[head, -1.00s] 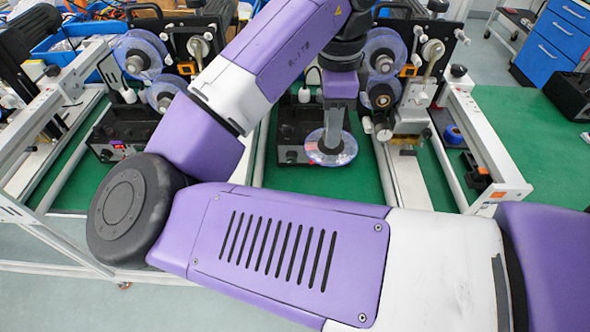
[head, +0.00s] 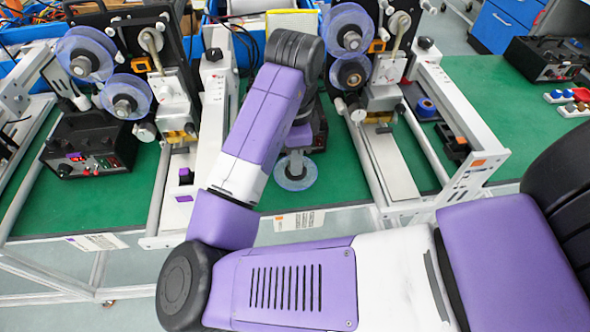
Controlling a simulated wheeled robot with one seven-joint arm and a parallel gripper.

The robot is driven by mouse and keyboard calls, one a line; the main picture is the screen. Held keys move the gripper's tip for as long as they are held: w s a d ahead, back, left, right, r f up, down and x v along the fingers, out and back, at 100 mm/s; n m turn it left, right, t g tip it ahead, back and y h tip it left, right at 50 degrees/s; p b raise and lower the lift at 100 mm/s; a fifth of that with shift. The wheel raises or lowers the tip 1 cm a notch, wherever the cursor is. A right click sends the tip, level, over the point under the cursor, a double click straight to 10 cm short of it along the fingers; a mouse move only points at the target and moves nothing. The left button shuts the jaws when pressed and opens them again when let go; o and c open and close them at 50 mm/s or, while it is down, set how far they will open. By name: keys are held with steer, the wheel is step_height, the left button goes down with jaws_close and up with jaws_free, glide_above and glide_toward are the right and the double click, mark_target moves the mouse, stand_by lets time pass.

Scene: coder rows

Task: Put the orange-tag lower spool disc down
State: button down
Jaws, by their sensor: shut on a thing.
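The spool disc (head: 296,184), clear with a pale hub, hangs level below my gripper (head: 295,161), low over the green bench near its front edge. My gripper is shut on its hub, though my forearm covers part of the gripper and the fingertips are hard to make out. I cannot tell whether the disc touches the bench. The orange-tag coder (head: 393,92) stands to the right, with an orange tag (head: 478,162) on its rail. Its upper disc (head: 350,22) and a lower round part (head: 349,73) show on its face.
A purple-tag coder (head: 168,95) with two clear discs stands at left beside a black control box (head: 90,148). White rails flank the green strip (head: 335,178) under the disc. A label with an orange mark (head: 299,220) is on the bench edge.

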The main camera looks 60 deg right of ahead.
steer(key=shift+f, duration=2.25)
steer(key=c, duration=1.1)
jaws_free()
steer(key=shift+r, duration=0.1)
step_height(320, 180, up, 12)
steer(key=shift+f+p, duration=0.1)
steer(key=shift+p, duration=0.25)
